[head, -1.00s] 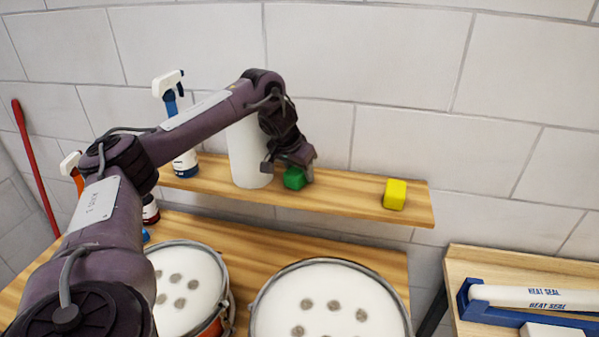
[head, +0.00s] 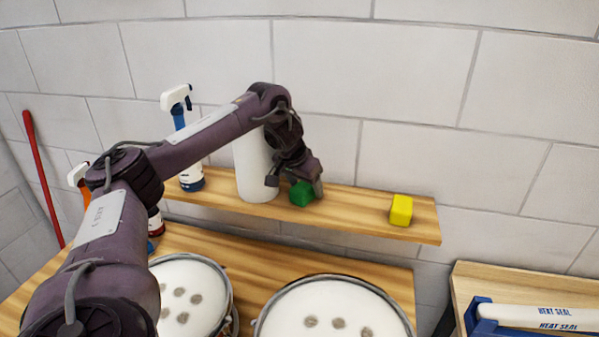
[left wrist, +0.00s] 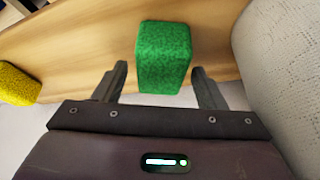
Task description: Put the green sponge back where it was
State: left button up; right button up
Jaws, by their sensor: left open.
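The green sponge (head: 302,194) sits on the wooden wall shelf (head: 345,207), just right of the white paper roll (head: 254,168). My left gripper (head: 296,187) is at the sponge. In the left wrist view the sponge (left wrist: 164,58) stands on the shelf between the two open fingers of my left gripper (left wrist: 165,85), with a gap showing on each side. The fingers do not grip it. My right gripper is not in view.
A yellow sponge (head: 401,210) sits near the shelf's right end. The paper roll (left wrist: 280,70) is close beside one finger. A spray bottle (head: 189,150) stands on the shelf at left. Drums (head: 335,312) are on the bench below.

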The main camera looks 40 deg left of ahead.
aim_at(297, 191)
pick_arm(q)
jog(key=shift+s+r+b, duration=0.25)
jog(key=shift+r+b, duration=0.05)
jog(key=shift+r, duration=0.3)
jog(key=p+v, duration=0.5)
jog(key=v, duration=0.3)
jog(key=shift+w+r+p, duration=0.1)
jog(key=shift+w+p, duration=0.1)
jog(key=shift+p, duration=0.1)
jog(key=shift+v, duration=0.9)
jog(key=shift+s, duration=0.3)
